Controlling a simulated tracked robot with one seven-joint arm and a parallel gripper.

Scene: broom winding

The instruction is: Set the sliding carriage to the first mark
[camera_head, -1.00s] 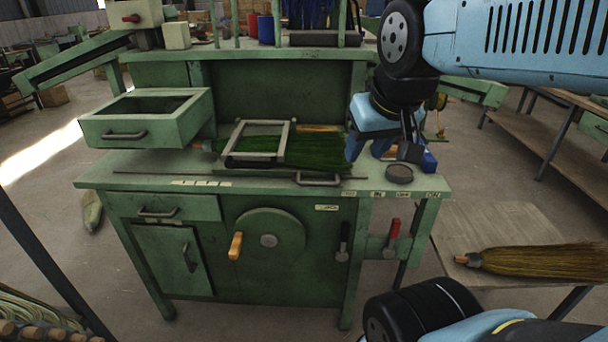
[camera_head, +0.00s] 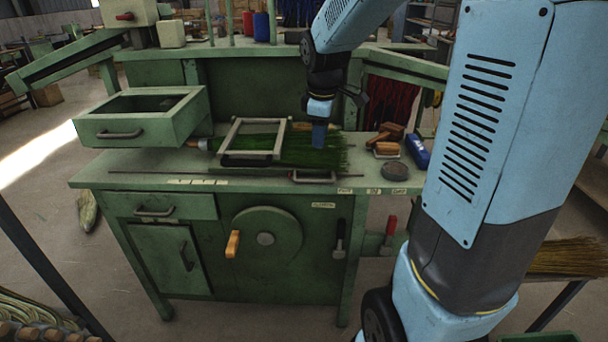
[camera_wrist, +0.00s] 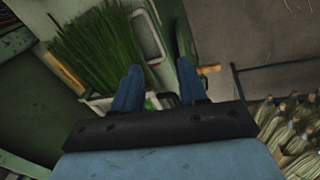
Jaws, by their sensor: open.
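A rod-like rail (camera_head: 240,173) runs along the front of the green bench top. A grey U-shaped handle (camera_head: 313,178), which looks like part of the sliding carriage, sits at the rail's right part. A pale strip with marks (camera_head: 198,182) lies on the bench's front edge, left of the handle. My gripper (camera_head: 318,135) points down above the green bristles (camera_head: 290,152), behind and above the handle. In the wrist view my gripper (camera_wrist: 160,88) shows two blue fingers spread apart, with no grip on anything visible. A light handle-like loop (camera_wrist: 150,35) shows beyond the fingers.
A metal frame (camera_head: 252,140) lies over the bristles. An open drawer box (camera_head: 140,118) stands at left. Wooden blocks (camera_head: 386,140), a blue object (camera_head: 418,150) and a dark round disc (camera_head: 394,171) are at right. A crank wheel (camera_head: 267,238) is on the bench front.

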